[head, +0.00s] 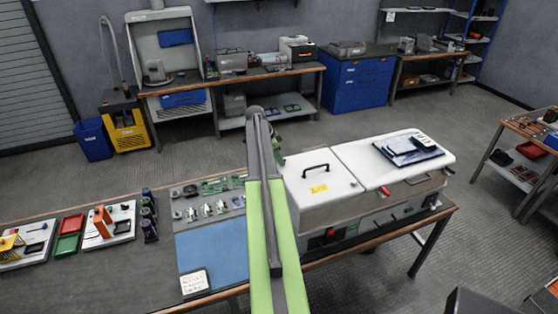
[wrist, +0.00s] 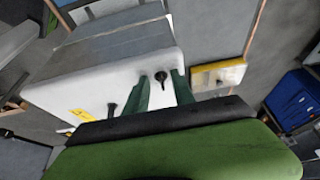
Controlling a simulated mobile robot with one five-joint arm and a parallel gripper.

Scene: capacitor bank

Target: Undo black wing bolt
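The black wing bolt (wrist: 161,77) shows in the wrist view on the white face of the machine (wrist: 100,87). My gripper (wrist: 162,80) is open, with one green finger on each side of the bolt in the picture. A gap shows between the bolt and each finger, and I cannot tell the distance in depth. In the head view the white machine (head: 350,175) stands at the right end of the bench, and my green arm reaches past its left side. The bolt is hidden from the head view.
On the bench to the left are a blue mat (head: 212,250), a parts tray (head: 208,205), and red and green bins (head: 69,235). Open floor lies behind the bench.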

